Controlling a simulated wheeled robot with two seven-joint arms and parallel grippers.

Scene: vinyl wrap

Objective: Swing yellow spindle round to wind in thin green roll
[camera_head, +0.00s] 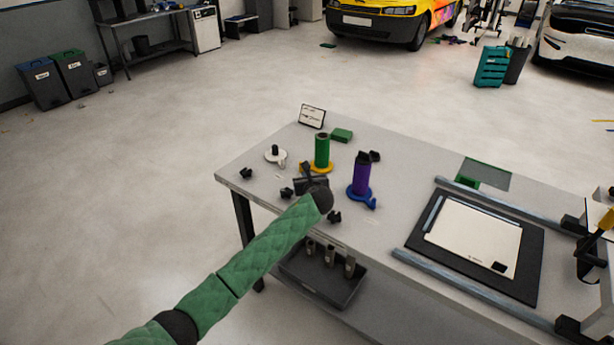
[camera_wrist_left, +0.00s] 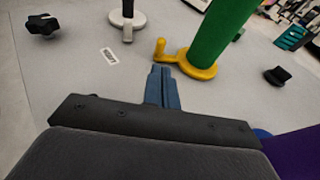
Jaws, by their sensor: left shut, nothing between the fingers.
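The green roll (camera_head: 322,152) stands upright on the yellow spindle (camera_head: 314,167) near the left end of the table. In the left wrist view the yellow spindle (camera_wrist_left: 196,65) has a round base, with a short upright crank handle on its left side, and the green roll (camera_wrist_left: 222,35) rises from it. My left gripper (camera_head: 307,172) is at the table's near side, just in front of the spindle. Its fingers (camera_wrist_left: 161,75) are shut and empty, pointing toward the yellow handle with a small apparent gap.
A purple roll (camera_head: 362,176) on a blue spindle (camera_head: 359,193) stands close on the right. An empty white spindle (camera_head: 275,154) is at the left. Black knobs (camera_head: 246,173) lie around. A cutting board (camera_head: 475,236) and rails fill the table's right part.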

